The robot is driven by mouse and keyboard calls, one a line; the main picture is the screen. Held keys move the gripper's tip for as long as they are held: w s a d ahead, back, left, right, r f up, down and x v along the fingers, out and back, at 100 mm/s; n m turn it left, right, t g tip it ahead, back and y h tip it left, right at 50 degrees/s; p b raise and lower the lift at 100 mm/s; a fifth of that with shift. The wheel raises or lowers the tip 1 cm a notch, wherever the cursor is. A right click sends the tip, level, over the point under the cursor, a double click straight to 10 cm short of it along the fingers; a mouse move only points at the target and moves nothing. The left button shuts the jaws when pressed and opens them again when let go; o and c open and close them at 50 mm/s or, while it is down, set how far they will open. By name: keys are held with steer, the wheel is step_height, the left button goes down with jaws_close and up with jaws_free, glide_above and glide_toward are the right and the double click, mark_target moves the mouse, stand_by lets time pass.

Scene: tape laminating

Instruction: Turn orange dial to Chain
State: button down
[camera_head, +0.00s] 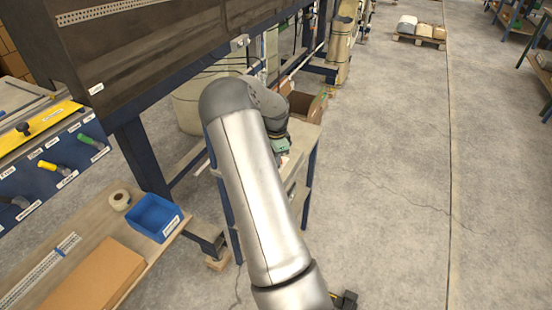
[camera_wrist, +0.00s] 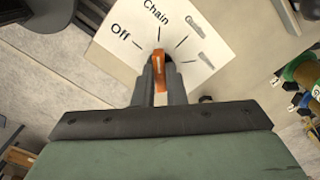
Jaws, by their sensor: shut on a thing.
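The orange dial (camera_wrist: 160,68) sits on a white label plate (camera_wrist: 105,58) with the printed words "Off" and "Chain" and several tick marks. In the wrist view its visible orange end points up the picture, roughly in line with the tick under "Chain"; its exact angle is hard to tell. My gripper (camera_wrist: 159,76) is shut on the dial, with one grey finger on each side of it. In the head view my arm hides the dial, and only a green part of my gripper shows past the arm.
Spools (camera_wrist: 302,75) stand at the right edge of the wrist view. In the head view, a table with a blue bin (camera_head: 153,217) and a tape roll (camera_head: 119,200) is at lower left. Open concrete floor lies to the right.

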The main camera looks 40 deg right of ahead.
stand_by(0.3)
steer(key=c, duration=1.5)
jaws_free()
step_height(320, 180, up, 18)
steer(key=shift+f+b, duration=0.25)
steer(key=shift+b, duration=0.75)
